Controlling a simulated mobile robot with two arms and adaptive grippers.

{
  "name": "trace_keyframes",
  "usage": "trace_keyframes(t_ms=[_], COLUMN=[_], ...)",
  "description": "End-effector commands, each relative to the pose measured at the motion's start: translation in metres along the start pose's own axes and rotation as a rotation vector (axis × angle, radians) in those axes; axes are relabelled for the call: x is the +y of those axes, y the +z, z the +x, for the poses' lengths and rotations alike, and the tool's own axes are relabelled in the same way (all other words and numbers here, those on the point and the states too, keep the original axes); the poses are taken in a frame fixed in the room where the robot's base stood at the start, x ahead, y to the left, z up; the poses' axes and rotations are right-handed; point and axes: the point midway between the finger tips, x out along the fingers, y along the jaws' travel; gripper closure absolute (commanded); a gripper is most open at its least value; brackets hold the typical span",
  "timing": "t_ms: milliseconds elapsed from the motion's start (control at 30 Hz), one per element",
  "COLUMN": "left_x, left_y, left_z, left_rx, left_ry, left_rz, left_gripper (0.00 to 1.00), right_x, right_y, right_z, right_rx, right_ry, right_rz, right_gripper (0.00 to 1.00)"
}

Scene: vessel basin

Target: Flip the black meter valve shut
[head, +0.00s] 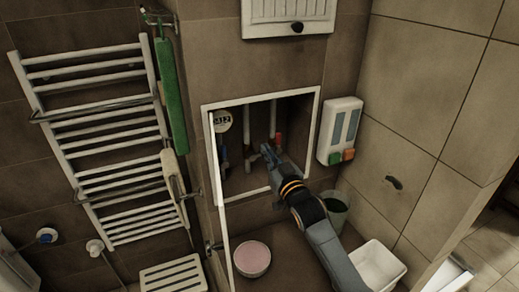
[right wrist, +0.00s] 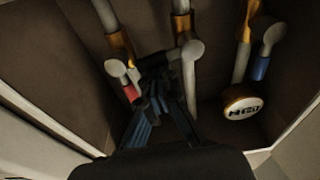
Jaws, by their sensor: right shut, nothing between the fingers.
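The open wall niche holds several pipes with valves. The middle pipe's valve has a pale round hub (right wrist: 193,50), and a dark handle (right wrist: 155,61) seems to reach from it towards the red-handled side. I cannot make out its exact angle, since it blends with my dark fingers. My right gripper (head: 266,151) is inside the niche at the middle pipe; in the right wrist view its fingers (right wrist: 158,88) are shut and empty, right by the dark handle. Whether they touch it I cannot tell. My left gripper is not in view.
A red valve handle (right wrist: 130,92) is close beside my fingers. A blue handle (right wrist: 260,69) and round meter (right wrist: 243,108) are on the other side. A soap dispenser (head: 341,130) hangs to the right.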

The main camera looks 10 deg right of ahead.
Motion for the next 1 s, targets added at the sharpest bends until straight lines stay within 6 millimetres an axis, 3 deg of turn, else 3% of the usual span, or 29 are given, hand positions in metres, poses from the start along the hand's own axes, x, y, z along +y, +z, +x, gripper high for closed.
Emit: trace_keyframes(t_ms=[300,833,1000], left_x=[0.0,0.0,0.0], left_y=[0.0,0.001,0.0], left_z=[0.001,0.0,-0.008], left_rx=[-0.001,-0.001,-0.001], left_ry=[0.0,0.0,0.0], left_rz=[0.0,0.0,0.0], left_gripper=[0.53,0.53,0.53], right_x=[0.002,0.002,0.003], right_y=[0.005,0.006,-0.005], right_z=[-0.001,-0.001,0.003], right_rx=[-0.002,-0.002,-0.001], right_ry=[0.015,0.016,0.016], right_rz=[0.102,0.115,0.115], right_gripper=[1.0,1.0,1.0])
